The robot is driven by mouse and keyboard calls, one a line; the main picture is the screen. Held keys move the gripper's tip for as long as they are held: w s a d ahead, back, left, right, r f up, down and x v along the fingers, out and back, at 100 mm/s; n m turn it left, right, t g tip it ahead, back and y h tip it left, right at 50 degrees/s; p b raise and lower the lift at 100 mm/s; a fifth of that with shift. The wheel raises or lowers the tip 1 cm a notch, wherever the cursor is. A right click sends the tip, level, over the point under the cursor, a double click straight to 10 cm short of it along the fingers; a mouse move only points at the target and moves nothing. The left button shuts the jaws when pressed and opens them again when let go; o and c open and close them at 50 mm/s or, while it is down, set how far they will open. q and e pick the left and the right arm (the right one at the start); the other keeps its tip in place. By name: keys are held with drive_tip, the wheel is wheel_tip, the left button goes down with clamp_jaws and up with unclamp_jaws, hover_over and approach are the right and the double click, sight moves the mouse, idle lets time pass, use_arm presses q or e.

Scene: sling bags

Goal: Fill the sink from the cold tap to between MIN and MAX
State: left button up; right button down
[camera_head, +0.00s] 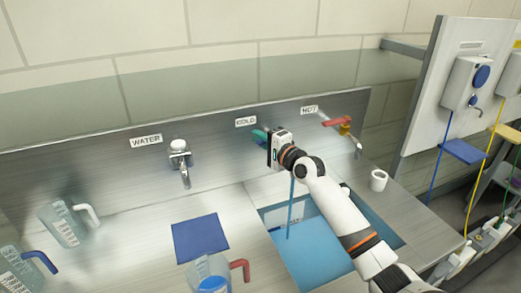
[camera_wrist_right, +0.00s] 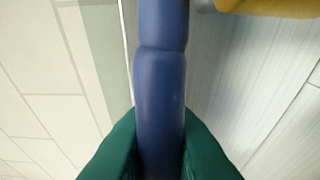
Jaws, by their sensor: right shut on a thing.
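The cold tap is under the COLD label (camera_head: 245,122) on the steel back panel. My right gripper (camera_head: 262,136) is at this tap, and its green fingers are shut on the blue lever handle (camera_wrist_right: 160,75), which runs between them in the right wrist view. My wrist hides most of the tap in the head view. A thin blue stream of water (camera_head: 290,215) falls into the sink (camera_head: 258,197). Blue water (camera_head: 318,250) covers the sink's bottom. My arm hides part of the sink, and I cannot make out MIN or MAX marks. My left gripper is not in view.
The red-handled hot tap (camera_head: 337,121) is right of the cold tap, and a WATER tap (camera_head: 180,155) is left. Several clear jugs, a blue mat (camera_head: 200,237) and a white cup (camera_head: 379,180) stand on the counter. A board with a dispenser (camera_head: 465,82) is at right.

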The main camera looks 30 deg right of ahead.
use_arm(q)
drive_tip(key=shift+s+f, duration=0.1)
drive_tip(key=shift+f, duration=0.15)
use_arm(e)
drive_tip(key=c, duration=1.4)
unclamp_jaws()
